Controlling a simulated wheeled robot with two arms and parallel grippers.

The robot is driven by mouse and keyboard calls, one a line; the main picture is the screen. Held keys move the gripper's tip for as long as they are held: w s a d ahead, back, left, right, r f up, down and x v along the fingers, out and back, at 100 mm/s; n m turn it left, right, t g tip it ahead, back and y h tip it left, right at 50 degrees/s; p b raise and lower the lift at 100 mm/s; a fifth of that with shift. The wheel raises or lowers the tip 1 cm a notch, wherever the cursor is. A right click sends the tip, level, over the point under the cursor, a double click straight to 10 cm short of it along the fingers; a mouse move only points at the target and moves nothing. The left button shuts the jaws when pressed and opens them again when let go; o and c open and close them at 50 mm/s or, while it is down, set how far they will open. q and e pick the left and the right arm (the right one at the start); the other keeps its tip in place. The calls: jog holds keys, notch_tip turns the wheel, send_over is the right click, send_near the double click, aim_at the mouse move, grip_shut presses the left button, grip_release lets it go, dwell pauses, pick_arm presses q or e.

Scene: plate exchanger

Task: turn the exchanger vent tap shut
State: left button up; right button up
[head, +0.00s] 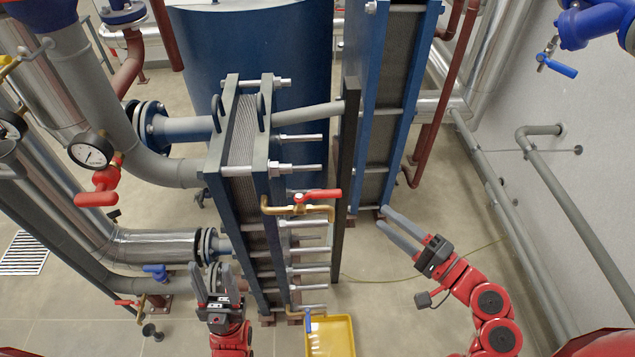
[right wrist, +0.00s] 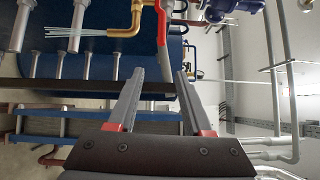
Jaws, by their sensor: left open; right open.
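The exchanger vent tap has a red lever (head: 318,195) on a brass pipe (head: 285,210), at the front of the plate exchanger (head: 243,140). The lever lies roughly level, pointing right. In the right wrist view the red lever (right wrist: 162,35) shows at the top, beyond the fingertips, with the brass pipe (right wrist: 120,32) to its left. My right gripper (head: 388,219) is open and empty, to the right of and a little below the lever in the head view, apart from it. My left gripper (head: 212,275) is open and empty, low and left of the exchanger.
A yellow tray (head: 345,335) sits below the exchanger. A gauge (head: 91,150) and a red-handled valve (head: 100,190) are at left. A blue lever (head: 557,67) is at upper right. Several long bolts (head: 312,267) stick out below the tap. Floor at right is clear.

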aim_at(323, 191)
jog(key=shift+n+g+y, duration=0.4)
jog(key=shift+n+g, duration=0.3)
jog(key=p+x, duration=0.1)
jog(key=x, duration=0.4)
jog(key=s+a+p+x, duration=0.1)
jog(key=p+x, duration=0.1)
jog(key=x, duration=0.4)
jog(key=p+x, duration=0.1)
jog(key=x, duration=0.5)
jog(key=shift+s+a+r, duration=0.25)
jog(key=shift+s+a, duration=0.1)
jog(key=shift+s, duration=0.05)
grip_shut()
